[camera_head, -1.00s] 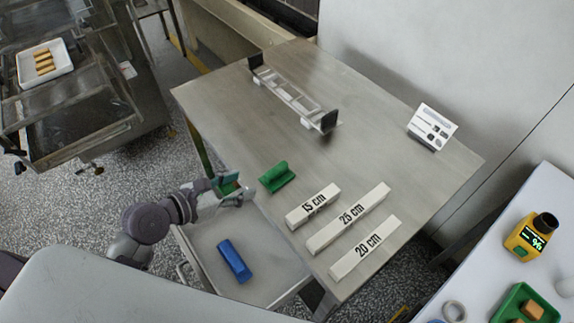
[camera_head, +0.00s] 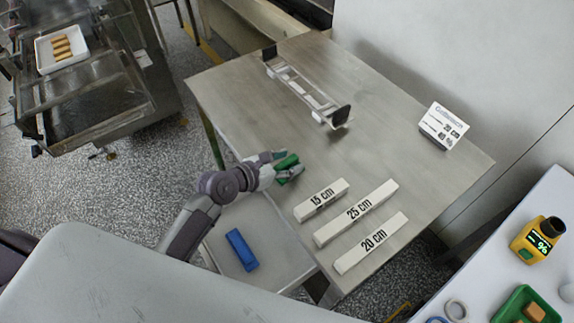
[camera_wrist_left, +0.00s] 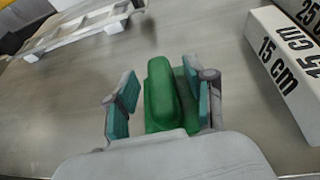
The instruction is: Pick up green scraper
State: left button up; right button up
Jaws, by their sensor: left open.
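The green scraper (camera_head: 287,162) lies on the steel table, left of the white block marked 15 cm. It also shows in the left wrist view (camera_wrist_left: 162,95), with its rounded handle pointing away from the wrist. My left gripper (camera_head: 283,165) is open, with one finger on each side of the scraper. In the left wrist view my left gripper (camera_wrist_left: 163,103) has a clear gap between its left finger and the scraper. Its right finger is close beside the scraper; I cannot tell if it touches. My right gripper is not in view.
White blocks marked 15 cm (camera_head: 321,200), 25 cm (camera_head: 357,213) and 20 cm (camera_head: 371,243) lie right of the scraper. A frame with dark ends (camera_head: 303,88) stands farther back.

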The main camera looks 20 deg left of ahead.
aim_at(288, 160)
pick_arm(q)
jog(key=shift+d, duration=0.1)
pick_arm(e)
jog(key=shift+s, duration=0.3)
pick_arm(q)
jog(key=c, duration=1)
grip_shut()
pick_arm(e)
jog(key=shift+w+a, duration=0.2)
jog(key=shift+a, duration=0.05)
